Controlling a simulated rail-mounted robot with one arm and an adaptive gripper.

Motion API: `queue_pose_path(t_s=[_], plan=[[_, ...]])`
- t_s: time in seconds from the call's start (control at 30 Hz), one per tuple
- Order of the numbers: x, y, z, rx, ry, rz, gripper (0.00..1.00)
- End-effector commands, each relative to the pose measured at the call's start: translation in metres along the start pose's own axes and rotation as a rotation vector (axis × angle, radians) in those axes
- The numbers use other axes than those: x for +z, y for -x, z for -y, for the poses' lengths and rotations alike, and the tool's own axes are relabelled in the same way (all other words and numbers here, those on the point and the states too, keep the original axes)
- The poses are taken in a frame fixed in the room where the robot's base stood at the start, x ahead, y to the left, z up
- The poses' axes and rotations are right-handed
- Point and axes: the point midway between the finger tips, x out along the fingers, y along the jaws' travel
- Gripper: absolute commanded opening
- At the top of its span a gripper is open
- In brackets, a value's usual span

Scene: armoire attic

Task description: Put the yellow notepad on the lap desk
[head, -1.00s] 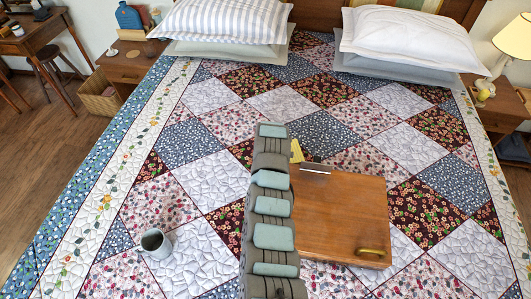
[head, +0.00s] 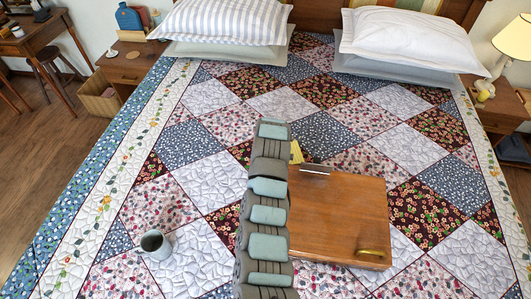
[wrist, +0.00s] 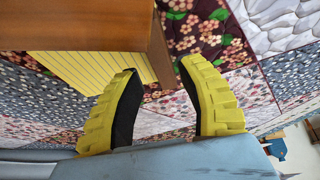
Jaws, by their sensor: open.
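The yellow notepad (head: 296,152) lies on the quilt just beyond the far left edge of the lap desk, partly hidden by my arm in the head view. In the wrist view the notepad (wrist: 85,70) shows ruled lines, beside the lap desk's wooden edge. The lap desk (head: 345,210) is a brown wooden board with a metal clip at its far edge and a brass handle at the near right. My gripper (wrist: 160,75) is open and empty, with yellow and black fingers. Its left finger overlaps the notepad's edge in the wrist view; contact cannot be told.
A grey mug (head: 155,244) stands on the quilt (head: 205,180) at the left. Pillows (head: 215,22) lie at the head of the bed. Nightstands (head: 130,62) flank the bed, with a lamp (head: 510,40) at the right. Much of the quilt is clear.

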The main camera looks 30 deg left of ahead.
Motion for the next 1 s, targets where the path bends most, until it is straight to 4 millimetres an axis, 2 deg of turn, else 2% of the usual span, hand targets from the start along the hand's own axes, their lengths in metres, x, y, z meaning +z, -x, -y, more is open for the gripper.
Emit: queue_pose_path(t_s=[0.7, 0.9, 0.97, 1.0], plan=[[0.0, 0.073, 0.001, -0.001, 0.001, 0.001, 0.39], [0.0, 0.086, 0.0, 0.0, 0.0, 0.0, 0.39], [0.001, 0.088, 0.001, -0.001, 0.0, 0.002, 0.3], [0.001, 0.088, 0.001, -0.001, 0.0, 0.003, 0.3]])
